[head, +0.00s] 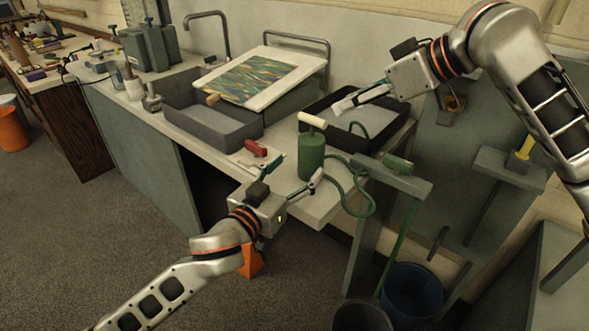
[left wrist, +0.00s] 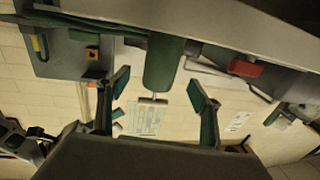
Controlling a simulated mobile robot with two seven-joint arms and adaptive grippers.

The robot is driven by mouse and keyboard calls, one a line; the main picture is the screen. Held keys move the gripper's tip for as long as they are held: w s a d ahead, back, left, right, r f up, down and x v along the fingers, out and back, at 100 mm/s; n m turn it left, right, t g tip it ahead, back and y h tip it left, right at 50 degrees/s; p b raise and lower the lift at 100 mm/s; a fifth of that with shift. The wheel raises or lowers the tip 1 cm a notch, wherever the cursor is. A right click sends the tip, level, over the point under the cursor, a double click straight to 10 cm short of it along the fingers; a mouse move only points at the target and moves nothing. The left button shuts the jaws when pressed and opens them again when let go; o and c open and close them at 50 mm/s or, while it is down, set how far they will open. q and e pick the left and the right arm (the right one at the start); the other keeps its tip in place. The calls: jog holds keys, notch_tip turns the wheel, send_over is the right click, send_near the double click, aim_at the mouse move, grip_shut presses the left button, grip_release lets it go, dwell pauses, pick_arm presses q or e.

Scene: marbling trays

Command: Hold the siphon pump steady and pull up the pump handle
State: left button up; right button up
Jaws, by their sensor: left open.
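The siphon pump (head: 312,158) is a green upright cylinder near the counter's front edge, with a pale T-shaped pump handle (head: 313,119) on top. A green hose (head: 365,200) runs from it over the edge. My left gripper (head: 296,174) is open, low in front of the pump. In the left wrist view the pump (left wrist: 163,62) and its handle (left wrist: 152,101) appear inverted between the spread fingers (left wrist: 160,92); no contact is visible.
A dark tray (head: 304,109) lies behind the pump, a grey tray (head: 215,135) to its left, and a marbled sheet (head: 250,80) on a board behind. A red-handled tool (head: 256,149) lies left of the pump. A blue bucket (head: 412,290) stands on the floor below.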

aim_at(311, 153)
pick_arm(q)
jog(key=shift+x, duration=3.95)
jog(key=c, duration=1.4)
jog(key=shift+o, duration=0.2)
